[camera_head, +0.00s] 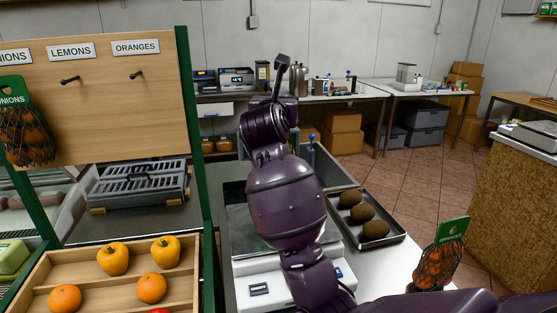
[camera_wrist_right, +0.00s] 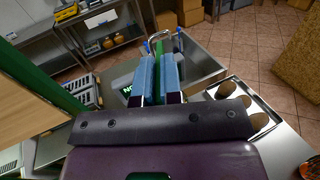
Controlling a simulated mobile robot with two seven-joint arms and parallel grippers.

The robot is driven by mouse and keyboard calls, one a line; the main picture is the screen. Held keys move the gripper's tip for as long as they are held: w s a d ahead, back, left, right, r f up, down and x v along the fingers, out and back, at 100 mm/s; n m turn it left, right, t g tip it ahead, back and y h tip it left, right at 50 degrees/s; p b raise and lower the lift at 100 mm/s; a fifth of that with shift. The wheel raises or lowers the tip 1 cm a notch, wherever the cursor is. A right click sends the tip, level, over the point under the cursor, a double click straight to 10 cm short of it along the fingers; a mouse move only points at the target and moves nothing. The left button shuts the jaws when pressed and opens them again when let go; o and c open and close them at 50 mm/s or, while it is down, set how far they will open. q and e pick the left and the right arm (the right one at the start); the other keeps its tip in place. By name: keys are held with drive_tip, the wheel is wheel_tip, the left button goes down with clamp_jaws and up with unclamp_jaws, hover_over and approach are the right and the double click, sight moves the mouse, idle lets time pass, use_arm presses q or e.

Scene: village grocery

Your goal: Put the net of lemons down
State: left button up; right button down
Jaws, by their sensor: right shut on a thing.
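My right arm rises through the middle of the head view, and its gripper (camera_head: 279,72) points up and away from me. The net below that card is hidden by my wrist, and I see no lemons in either view. The board's hook under the LEMONS label (camera_head: 69,80) is empty, as is the hook under ORANGES (camera_head: 137,74). My left gripper is not in view.
A net of oranges (camera_head: 436,267) stands on the white counter at right. A tray (camera_head: 397,237) with three brown items lies beside a sink (camera_head: 336,174). A white scale (camera_head: 275,292) is under my arm. An onion net (camera_head: 25,135) hangs at left above a produce crate (camera_head: 85,283).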

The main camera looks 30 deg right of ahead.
wheel_tip(320, 180, down, 12)
drive_tip(key=shift+f+b, duration=0.1)
drive_tip(key=shift+b, duration=0.85)
drive_tip(key=shift+f, duration=0.1)
drive_tip(key=c, duration=1.7)
unclamp_jaws()
drive_tip(key=shift+f, duration=0.15)
drive_tip(key=o, duration=0.4)
drive_tip(key=shift+r, duration=0.2)
drive_tip(key=shift+s+a+f, duration=0.1)
drive_tip(key=shift+s+a, duration=0.15)
drive_tip(key=shift+s, duration=0.1)
drive_tip(key=v, duration=1.1)
drive_tip(key=shift+s, duration=0.1)
